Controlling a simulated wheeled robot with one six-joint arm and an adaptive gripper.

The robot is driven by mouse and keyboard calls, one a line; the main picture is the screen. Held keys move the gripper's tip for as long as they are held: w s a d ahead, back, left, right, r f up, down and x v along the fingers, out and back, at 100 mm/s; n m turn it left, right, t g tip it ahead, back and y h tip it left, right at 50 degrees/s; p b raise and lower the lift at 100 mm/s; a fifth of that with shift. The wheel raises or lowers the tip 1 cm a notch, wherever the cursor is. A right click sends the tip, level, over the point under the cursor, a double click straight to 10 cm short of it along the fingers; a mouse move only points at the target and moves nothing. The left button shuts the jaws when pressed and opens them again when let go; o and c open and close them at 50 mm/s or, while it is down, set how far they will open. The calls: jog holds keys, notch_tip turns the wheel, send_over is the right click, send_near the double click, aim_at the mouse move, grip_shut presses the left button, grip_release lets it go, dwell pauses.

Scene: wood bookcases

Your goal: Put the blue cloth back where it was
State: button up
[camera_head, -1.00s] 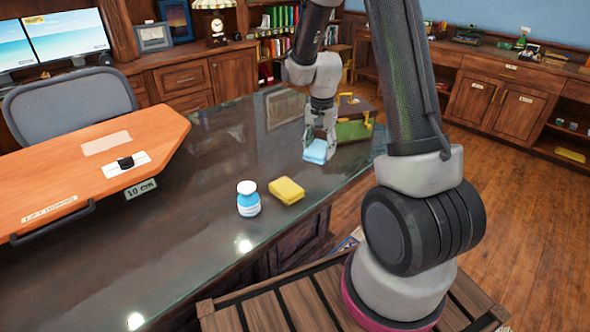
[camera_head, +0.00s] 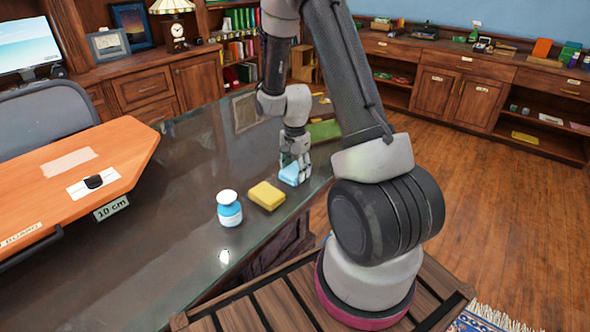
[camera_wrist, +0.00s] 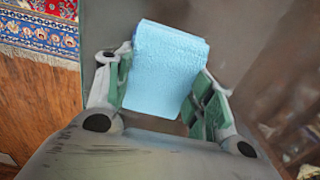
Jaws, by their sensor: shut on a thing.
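The blue cloth (camera_head: 292,174) is a small light-blue folded block near the far right edge of the dark glossy table (camera_head: 150,215). My gripper (camera_head: 296,162) is around it, with the arm reaching down from above. In the wrist view the blue cloth (camera_wrist: 165,68) sits between the green-padded fingers of my gripper (camera_wrist: 160,100), which are shut on it. Whether the cloth touches the table top is hard to tell.
An orange board (camera_head: 75,185) lies at the left. A green item (camera_head: 324,130) is just behind the gripper. Wood floor (camera_head: 490,200) is open to the right.

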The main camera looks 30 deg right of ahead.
jog(key=shift+f, duration=0.1)
jog(key=o, duration=1)
jog(key=shift+c, duration=0.2)
notch_tip(320, 180, up, 12)
notch_tip(320, 180, up, 13)
jog(key=n+t, duration=0.2)
jog(key=n, duration=0.3)
send_over(295, 169)
jog(key=s+a, duration=0.3)
jog(key=s, duration=0.5)
jog(key=s+a+r+n+t, duration=0.1)
jog(key=s+r+n, duration=0.2)
jog(key=s, duration=0.5)
jog(key=s+a+r+n+t, duration=0.1)
jog(key=s+r+n, duration=0.3)
jog(key=s+n, duration=0.2)
jog(key=shift+s, duration=0.9)
